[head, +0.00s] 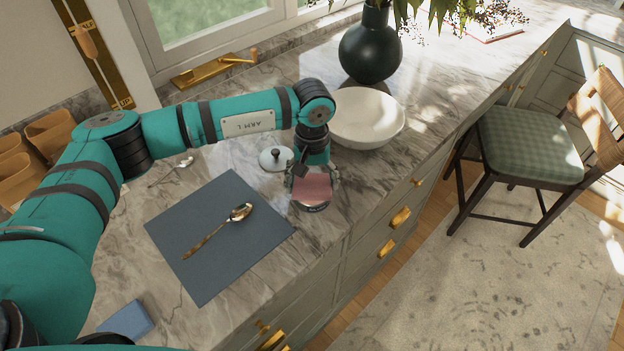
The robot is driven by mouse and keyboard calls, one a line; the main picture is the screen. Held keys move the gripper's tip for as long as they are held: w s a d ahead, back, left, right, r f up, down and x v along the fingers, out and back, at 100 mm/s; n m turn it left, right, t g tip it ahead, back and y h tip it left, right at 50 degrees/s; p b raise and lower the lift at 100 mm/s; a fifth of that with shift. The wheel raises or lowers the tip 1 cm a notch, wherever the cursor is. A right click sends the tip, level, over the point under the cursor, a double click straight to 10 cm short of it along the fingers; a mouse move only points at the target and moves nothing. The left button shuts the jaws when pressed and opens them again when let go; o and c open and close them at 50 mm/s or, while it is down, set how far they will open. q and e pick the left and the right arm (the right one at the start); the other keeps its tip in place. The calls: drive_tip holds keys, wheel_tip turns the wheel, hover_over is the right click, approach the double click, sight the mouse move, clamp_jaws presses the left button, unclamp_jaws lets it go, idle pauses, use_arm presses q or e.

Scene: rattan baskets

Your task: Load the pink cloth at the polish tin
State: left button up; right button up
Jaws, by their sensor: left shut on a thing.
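The pink cloth (312,187) is in my left gripper (314,179), which points down over the marble counter near its front edge. The gripper is shut on the cloth, with a finger showing on each side. The polish tin (315,207) shows as a dark round rim directly under the cloth. The cloth and gripper hide most of the tin, and I cannot tell whether the cloth touches what is inside. My right gripper does not show.
A blue-grey mat (218,259) with a spoon (216,229) lies left of the tin. A white lid (272,164) and white bowl (366,116) stand close behind the gripper. A dark vase (370,50) is further back. A blue block (127,320) lies at front left.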

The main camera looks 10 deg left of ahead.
sight(312, 184)
use_arm(q)
drive_tip(key=shift+s+f+b, duration=0.1)
drive_tip(key=shift+f+b, duration=0.05)
drive_tip(key=shift+b, duration=0.35)
idle(1.8)
drive_tip(key=shift+r+p, duration=0.3)
drive_tip(key=shift+r, duration=0.5)
drive_tip(key=shift+r+p, duration=0.75)
drive_tip(key=shift+r, duration=2.05)
